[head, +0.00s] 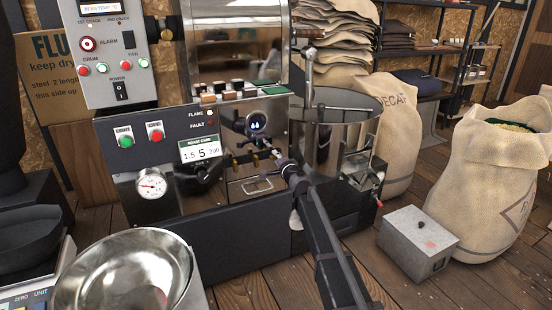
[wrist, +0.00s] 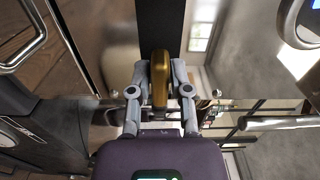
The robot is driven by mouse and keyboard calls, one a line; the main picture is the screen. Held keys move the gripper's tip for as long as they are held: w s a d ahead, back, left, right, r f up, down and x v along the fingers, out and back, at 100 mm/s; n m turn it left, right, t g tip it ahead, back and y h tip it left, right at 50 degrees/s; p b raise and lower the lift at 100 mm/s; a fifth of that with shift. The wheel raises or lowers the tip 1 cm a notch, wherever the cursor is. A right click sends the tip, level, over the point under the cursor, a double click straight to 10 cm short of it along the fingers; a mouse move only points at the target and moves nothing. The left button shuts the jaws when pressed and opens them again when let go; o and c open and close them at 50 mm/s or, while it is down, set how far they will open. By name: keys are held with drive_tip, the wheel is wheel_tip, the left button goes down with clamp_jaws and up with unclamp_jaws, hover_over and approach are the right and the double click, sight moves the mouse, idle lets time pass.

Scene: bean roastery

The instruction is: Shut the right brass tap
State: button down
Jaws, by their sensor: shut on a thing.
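A brass tap handle (wrist: 160,80) stands upright in the middle of the wrist view, between the two grey fingers of my gripper (wrist: 160,88). The fingers are shut on it from both sides. In the head view my gripper (head: 266,155) is at the front of the roaster, below the round gauge. A small brass piece (head: 256,161) shows just left of it. My gripper and arm hide most of the tap area there, so the tap's turn angle is hard to tell.
The roaster front (head: 225,185) has a dial (head: 151,184) and a roast card (head: 201,149) to the left. A steel bowl (head: 125,275) stands front left. A grey metal box (head: 418,243) and a burlap sack (head: 490,185) stand on the floor to the right.

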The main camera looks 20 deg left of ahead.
drive_tip(key=shift+m, duration=0.4)
drive_tip(key=c, duration=0.6)
unclamp_jaws()
drive_tip(key=shift+c, duration=0.2)
drive_tip(key=v, duration=1.2)
drive_tip(key=shift+d, duration=0.1)
